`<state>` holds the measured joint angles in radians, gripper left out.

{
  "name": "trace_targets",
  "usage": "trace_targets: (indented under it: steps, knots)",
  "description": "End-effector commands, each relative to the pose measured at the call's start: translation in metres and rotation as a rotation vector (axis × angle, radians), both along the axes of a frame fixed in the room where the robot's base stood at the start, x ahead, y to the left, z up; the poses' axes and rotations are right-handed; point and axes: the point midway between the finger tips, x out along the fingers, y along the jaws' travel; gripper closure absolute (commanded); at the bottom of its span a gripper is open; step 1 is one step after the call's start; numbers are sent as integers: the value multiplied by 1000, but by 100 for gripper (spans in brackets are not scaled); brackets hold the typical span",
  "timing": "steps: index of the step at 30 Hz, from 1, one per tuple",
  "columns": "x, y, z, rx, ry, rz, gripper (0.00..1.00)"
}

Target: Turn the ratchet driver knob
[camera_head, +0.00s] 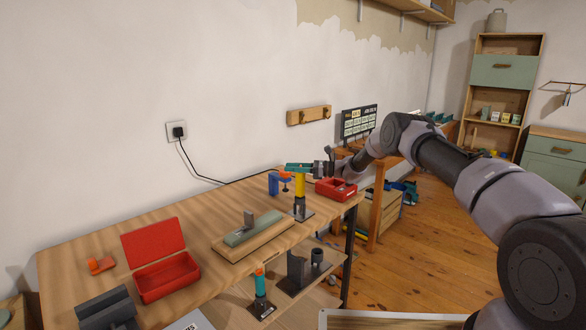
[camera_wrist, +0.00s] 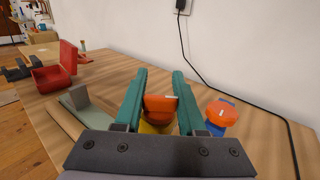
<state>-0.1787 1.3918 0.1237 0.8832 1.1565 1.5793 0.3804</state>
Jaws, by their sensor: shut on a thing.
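The ratchet driver (camera_head: 300,186) stands upright on a dark base on the bench, with a yellow body. In the wrist view its orange knob (camera_wrist: 160,104), with a pale mark, sits between the two teal fingers of my gripper (camera_wrist: 159,74). Part of the yellow body (camera_wrist: 155,127) shows beneath the knob. My gripper is shut on the knob. In the head view my gripper (camera_head: 299,167) reaches in from the right, level over the driver's top, and hides the knob there.
A blue clamp (camera_head: 273,184) with an orange knob (camera_wrist: 222,112) stands close beside the driver. A red open box (camera_head: 336,188) is to its right. A wooden block with a green bar (camera_head: 252,229) and a red lidded case (camera_head: 168,277) lie left. A black cord (camera_wrist: 235,92) crosses the bench back.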

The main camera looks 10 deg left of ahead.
Motion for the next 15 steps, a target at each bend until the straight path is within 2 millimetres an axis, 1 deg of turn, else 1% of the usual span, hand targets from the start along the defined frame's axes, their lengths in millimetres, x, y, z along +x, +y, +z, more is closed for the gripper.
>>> trace_targets:
  steps: [6, 15]
  knots:
    - [-3, 0, -2, -1, -1, 84, 100]
    - [-4, 0, -1, -1, 0, 125, 100]
